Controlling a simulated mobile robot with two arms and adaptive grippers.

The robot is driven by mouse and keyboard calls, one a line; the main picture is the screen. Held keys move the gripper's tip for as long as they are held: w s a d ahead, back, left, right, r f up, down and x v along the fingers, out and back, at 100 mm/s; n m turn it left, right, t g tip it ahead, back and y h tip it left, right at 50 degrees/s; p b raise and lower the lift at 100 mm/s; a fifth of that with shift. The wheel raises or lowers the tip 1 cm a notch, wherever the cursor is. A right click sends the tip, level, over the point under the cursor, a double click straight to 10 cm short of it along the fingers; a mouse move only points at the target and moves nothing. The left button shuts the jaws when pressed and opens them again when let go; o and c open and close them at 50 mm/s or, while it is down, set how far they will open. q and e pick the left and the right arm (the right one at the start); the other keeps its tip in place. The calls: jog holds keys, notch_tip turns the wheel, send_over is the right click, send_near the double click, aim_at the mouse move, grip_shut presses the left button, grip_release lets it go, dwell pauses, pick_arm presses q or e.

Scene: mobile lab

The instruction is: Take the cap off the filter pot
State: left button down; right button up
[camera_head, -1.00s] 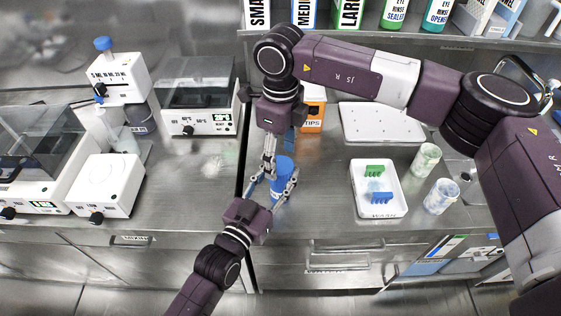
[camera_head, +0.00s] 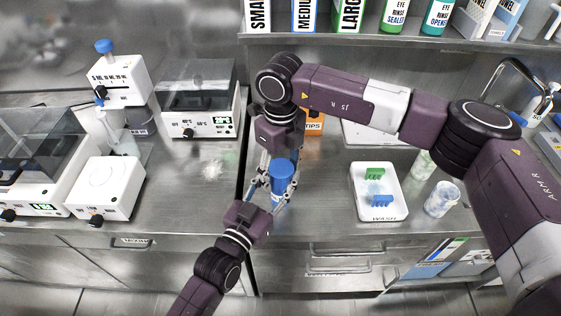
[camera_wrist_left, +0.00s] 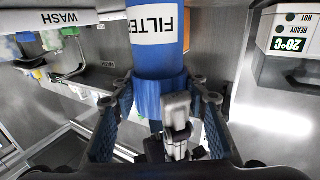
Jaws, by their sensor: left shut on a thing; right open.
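The blue filter pot (camera_head: 283,182) stands upright near the front of the bench. Its blue cap (camera_head: 283,168) is on top in the head view. The wrist view shows the white FILTER label (camera_wrist_left: 154,25) and a ribbed blue band (camera_wrist_left: 158,98), which looks like the cap. My left gripper (camera_head: 274,190) is shut on the pot, its pads on both sides of the ribbed band. I cannot tell how far they press on cap or body. My right gripper (camera_head: 265,164) is open beside and behind the pot, partly hidden by it.
A white WASH tray (camera_head: 382,213) with green and blue racks lies to the right, near whitish jars (camera_head: 441,198). An orange TIPS box (camera_head: 314,124) is behind my right wrist. White instruments (camera_head: 197,125) stand at the left. The bench between them and the pot is mostly clear.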

jog(key=shift+f, duration=0.2)
jog(key=shift+c, duration=0.4)
jog(key=c, duration=1.1)
jog(key=n, duration=0.4)
jog(key=shift+c, duration=0.3)
jog(key=o, duration=1.3)
jog(key=shift+r, duration=0.15)
